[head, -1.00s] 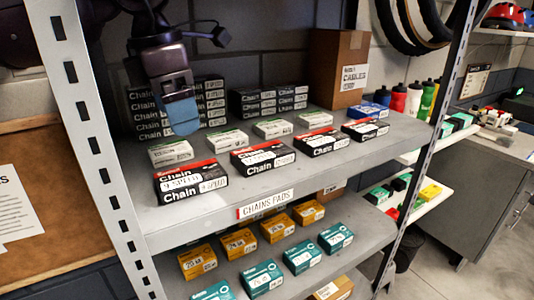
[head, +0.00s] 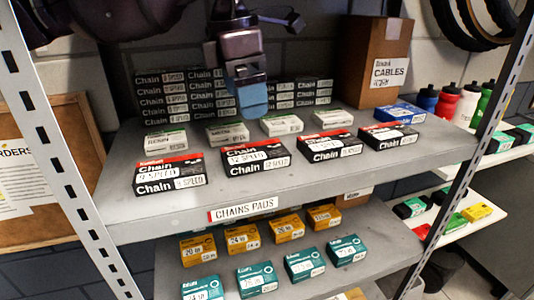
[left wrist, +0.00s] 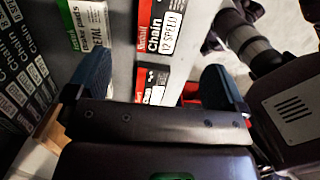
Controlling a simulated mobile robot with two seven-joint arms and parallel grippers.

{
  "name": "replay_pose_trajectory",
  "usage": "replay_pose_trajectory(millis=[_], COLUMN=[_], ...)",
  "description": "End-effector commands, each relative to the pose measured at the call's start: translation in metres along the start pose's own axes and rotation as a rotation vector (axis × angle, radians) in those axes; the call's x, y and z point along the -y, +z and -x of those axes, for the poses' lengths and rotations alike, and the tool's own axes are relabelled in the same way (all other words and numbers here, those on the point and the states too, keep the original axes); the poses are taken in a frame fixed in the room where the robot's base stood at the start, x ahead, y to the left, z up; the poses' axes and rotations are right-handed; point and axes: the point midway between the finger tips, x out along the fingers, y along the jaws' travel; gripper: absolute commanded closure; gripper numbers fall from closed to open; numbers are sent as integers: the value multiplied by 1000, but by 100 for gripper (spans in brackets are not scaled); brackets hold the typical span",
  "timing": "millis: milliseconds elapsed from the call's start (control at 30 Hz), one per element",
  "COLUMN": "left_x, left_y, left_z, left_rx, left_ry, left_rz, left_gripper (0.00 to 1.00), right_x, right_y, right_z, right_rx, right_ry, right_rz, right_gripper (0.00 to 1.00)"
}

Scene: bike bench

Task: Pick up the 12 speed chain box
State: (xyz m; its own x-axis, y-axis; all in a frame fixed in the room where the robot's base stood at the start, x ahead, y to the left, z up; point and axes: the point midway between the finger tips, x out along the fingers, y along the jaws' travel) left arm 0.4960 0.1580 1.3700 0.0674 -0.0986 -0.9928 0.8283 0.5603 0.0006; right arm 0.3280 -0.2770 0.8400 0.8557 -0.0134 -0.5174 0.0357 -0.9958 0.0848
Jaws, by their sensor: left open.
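The 12 speed chain box, black and white with a red band, is readable in the left wrist view (left wrist: 163,28), at the top middle. In the head view it appears to be the second box from the left (head: 256,157) in the front row, though the label is small there. My left gripper (head: 253,103) hangs above the shelf, behind that row, empty. In the left wrist view its blue fingers are wide apart, with another red-banded chain box (left wrist: 152,82) beyond the gap. My right gripper is not in view.
Small pad boxes (head: 228,133) stand just behind the front row. Stacks of black chain boxes (head: 165,97) and a cardboard cables box (head: 375,60) stand at the back. Uprights (head: 482,120) flank the grey shelf (head: 300,182). Its front strip is clear.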

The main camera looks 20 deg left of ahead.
Motion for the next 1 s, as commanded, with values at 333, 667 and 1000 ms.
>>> replay_pose_trajectory(millis=[333,667,1000], left_x=[0,1,0], left_y=[0,3,4], left_z=[-45,-71,-102], left_rx=[-1,-3,0], left_ry=[-2,-2,0], left_rz=[-1,-2,0], left_gripper=[2,2,2], right_x=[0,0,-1], right_y=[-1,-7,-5], right_z=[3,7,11], right_rx=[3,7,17], right_ry=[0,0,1], right_rz=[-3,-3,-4], right_gripper=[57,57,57])
